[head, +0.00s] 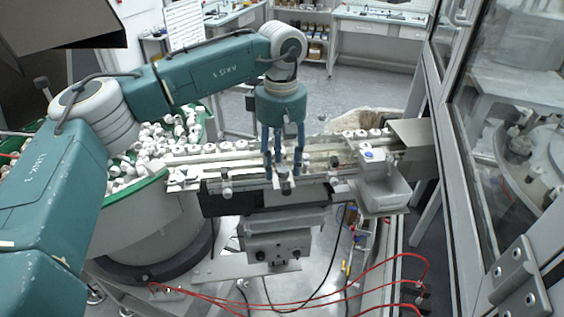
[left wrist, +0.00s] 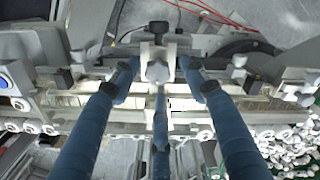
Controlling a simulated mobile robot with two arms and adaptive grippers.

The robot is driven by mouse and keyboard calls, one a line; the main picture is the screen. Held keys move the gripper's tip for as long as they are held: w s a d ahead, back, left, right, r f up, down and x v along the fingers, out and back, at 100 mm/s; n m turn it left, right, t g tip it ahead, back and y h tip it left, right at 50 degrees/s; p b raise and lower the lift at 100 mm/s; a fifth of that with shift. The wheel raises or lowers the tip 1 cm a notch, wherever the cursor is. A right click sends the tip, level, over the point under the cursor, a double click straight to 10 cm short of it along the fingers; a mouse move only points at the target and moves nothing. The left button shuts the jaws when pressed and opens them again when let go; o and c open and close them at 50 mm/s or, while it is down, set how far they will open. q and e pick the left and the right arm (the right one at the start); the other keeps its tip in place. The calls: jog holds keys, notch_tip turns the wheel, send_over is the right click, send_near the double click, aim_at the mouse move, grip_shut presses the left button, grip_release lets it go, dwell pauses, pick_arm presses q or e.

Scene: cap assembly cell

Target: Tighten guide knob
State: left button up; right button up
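The guide knob (left wrist: 158,71) is a pale grey lobed knob on the front side of the conveyor guide rail. In the left wrist view it sits between the fingertips of my left gripper (left wrist: 158,76). Two blue fingers stand to its left and right with visible gaps. The third finger comes up from below, its tip close to the knob; I cannot tell whether it touches. In the head view my left gripper (head: 284,172) points down over the rail, fingers spread, with the knob (head: 286,187) partly hidden at the tips. My right gripper is not in view.
A feeder bowl (head: 150,190) full of white caps stands at the left. Caps line the conveyor (head: 215,157). Another knob (head: 226,189) sits left along the rail. A metal box (head: 384,186) is at the right, beside a glazed frame (head: 440,110). Red cables (head: 350,289) run below.

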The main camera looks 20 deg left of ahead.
aim_at(281, 168)
pick_arm(q)
jog(key=shift+d, duration=0.1)
notch_tip(281, 168, up, 12)
dwell(0.5)
jog(key=shift+f, duration=0.1)
